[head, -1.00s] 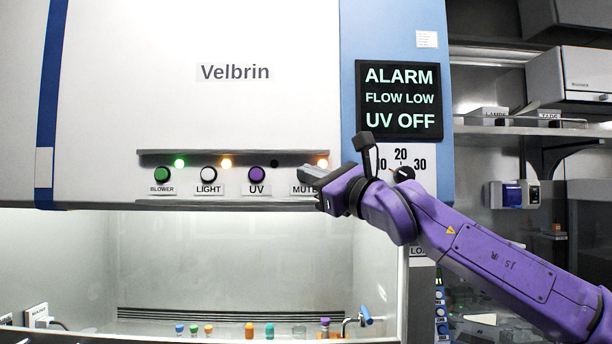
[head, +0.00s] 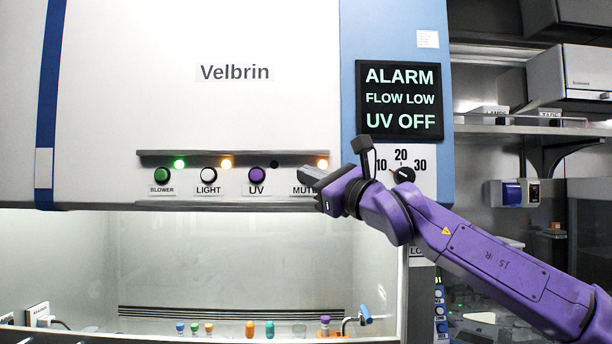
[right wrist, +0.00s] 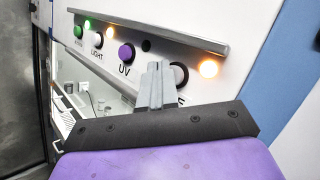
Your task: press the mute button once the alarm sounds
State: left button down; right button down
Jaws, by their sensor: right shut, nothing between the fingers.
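The display (head: 400,100) on the cabinet reads ALARM, FLOW LOW, UV OFF. My left gripper is not in view.
To the left on the panel are the purple UV button (head: 256,174) with a dark lamp, the white LIGHT button (head: 208,174) and the green BLOWER button (head: 162,174), both with lit lamps. A dial (head: 403,175) is close behind my right wrist. Ledges run above and below the buttons.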

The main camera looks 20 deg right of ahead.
jog(key=shift+w+d+p, duration=0.15)
jog(key=shift+w+p, duration=0.25)
jog(key=shift+w, duration=0.05)
dwell(0.4)
jog(key=shift+s, duration=0.1)
jog(key=shift+s+a+b, duration=0.25)
jog(key=shift+s+b, duration=0.4)
jog(key=shift+s, duration=0.15)
jog(key=s+b, duration=0.1)
jog(key=s, duration=0.1)
jog(key=s+a+b, duration=0.1)
jog(key=s, duration=0.1)
jog(key=shift+s+a+b, duration=0.2)
jog(key=shift+s+b, duration=0.2)
dwell(0.5)
